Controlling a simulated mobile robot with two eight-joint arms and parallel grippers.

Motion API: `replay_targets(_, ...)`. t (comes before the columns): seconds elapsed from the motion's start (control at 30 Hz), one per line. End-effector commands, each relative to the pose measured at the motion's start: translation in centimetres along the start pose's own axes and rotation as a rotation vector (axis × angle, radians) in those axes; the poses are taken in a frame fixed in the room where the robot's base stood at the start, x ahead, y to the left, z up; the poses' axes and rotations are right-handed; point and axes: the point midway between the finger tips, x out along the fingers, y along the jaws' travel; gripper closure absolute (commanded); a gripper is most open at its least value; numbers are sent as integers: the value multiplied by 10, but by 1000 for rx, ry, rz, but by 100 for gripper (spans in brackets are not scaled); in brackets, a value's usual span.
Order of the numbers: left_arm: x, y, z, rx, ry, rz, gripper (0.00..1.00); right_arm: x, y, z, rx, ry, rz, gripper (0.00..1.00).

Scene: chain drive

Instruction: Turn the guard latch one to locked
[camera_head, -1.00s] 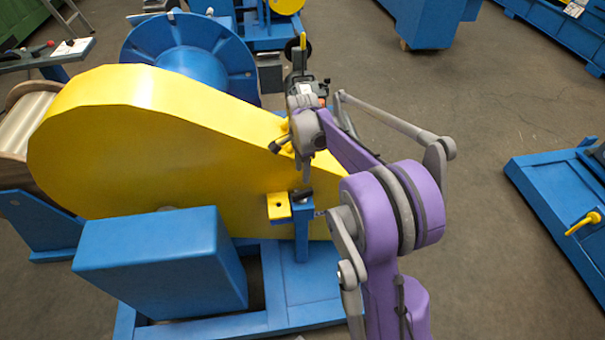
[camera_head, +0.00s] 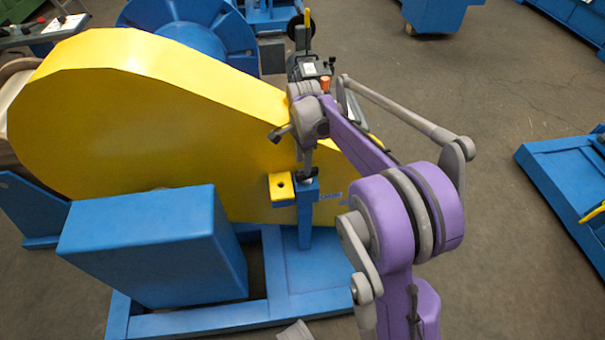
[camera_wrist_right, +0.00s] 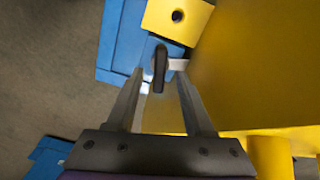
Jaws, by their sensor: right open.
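The guard latch is a small dark handle (camera_wrist_right: 159,68) on top of a blue post (camera_head: 304,228). In the head view the dark latch (camera_head: 311,174) sits just right of a yellow tab with a hole (camera_head: 281,187); the tab also shows in the wrist view (camera_wrist_right: 190,14). My right gripper (camera_head: 308,165) points down at the latch from above. In the right wrist view its fingers (camera_wrist_right: 159,80) are apart, with the handle between their tips. I cannot tell whether either finger touches it. My left gripper is not in view.
The big yellow chain guard (camera_head: 150,120) stands close beside the post and my right gripper. A blue box (camera_head: 150,245) is at the front left on a blue frame. A blue drum (camera_head: 190,30) stands behind. Open floor lies to the right.

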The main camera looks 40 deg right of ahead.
Motion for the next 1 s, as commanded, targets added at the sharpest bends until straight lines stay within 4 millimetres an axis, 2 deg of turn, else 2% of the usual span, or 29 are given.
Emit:
replay_targets(0.03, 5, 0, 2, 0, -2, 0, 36, 13, -1, 0, 0, 0, 1, 48)
replay_targets(0.1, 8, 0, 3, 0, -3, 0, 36, 25, -1, 0, 0, 0, 1, 48)
replay_targets(0.3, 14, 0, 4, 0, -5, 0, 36, 47, 0, 0, 0, 0, 0, 48)
replay_targets(0.67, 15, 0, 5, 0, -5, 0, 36, 52, 0, 0, 0, 0, 0, 48)
replay_targets(0.77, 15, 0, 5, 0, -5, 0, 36, 52, 0, 0, 0, 0, 0, 62)
replay_targets(0.97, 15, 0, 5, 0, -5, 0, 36, 52, 0, 0, 0, 0, 0, 98)
replay_targets(1.0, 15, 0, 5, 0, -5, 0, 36, 52, 0, 0, 0, 0, 0, 100)
